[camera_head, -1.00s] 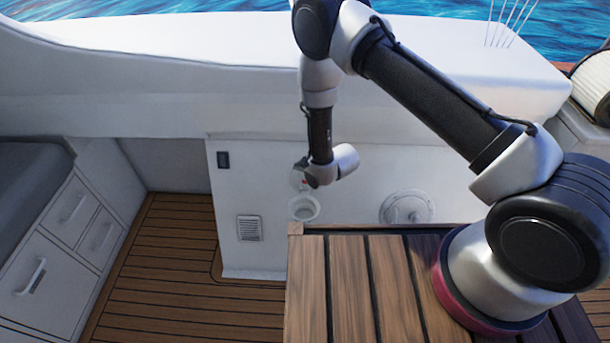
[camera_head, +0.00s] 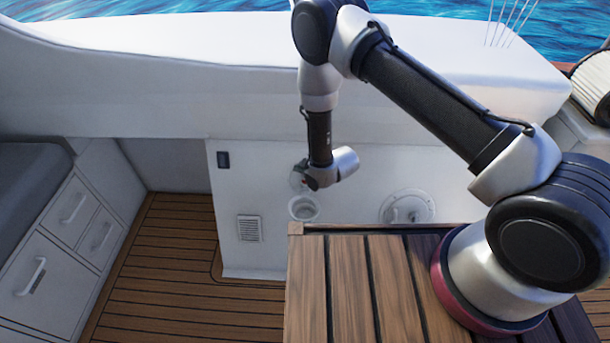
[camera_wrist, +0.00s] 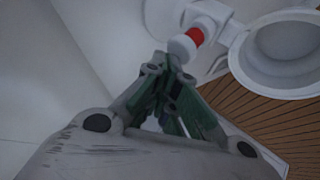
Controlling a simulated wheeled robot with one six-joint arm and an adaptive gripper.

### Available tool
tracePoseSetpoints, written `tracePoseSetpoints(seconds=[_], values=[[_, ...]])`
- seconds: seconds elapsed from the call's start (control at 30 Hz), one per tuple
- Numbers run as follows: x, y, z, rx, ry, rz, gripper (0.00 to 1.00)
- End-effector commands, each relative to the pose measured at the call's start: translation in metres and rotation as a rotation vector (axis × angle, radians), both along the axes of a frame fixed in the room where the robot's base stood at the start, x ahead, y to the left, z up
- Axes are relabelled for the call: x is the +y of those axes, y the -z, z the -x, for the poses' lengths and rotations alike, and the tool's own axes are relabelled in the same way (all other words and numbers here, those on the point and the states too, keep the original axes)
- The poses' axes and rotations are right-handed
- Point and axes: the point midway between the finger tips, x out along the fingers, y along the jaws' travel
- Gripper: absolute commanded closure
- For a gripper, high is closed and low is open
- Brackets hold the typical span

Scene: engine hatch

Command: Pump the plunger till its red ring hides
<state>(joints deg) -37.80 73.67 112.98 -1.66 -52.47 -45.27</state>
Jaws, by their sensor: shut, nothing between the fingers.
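The plunger shows in the wrist view as a white rounded knob (camera_wrist: 182,47) with a red ring (camera_wrist: 196,36) behind it, on a white body fixed to the panel. The red ring is visible. My gripper (camera_wrist: 168,62) is shut and empty, its fingertips at the knob; I cannot tell whether they touch it. In the head view my gripper (camera_head: 308,181) is in front of the white panel, and it and the wrist hide most of the plunger.
A white round cup (camera_wrist: 287,50) is beside the plunger; it shows below my gripper in the head view (camera_head: 304,208). A round hatch (camera_head: 407,207) is to its right. A slatted wooden top (camera_head: 345,280) stands in front. A vent (camera_head: 249,228) is at left.

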Motion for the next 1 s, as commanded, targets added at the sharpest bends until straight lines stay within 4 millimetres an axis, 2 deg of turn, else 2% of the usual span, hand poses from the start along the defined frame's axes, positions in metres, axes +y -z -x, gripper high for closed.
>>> tracePoseSetpoints(seconds=[1.0], values=[[0.000, 0.013, 0.000, 0.001, 0.000, 0.001, 1.00]])
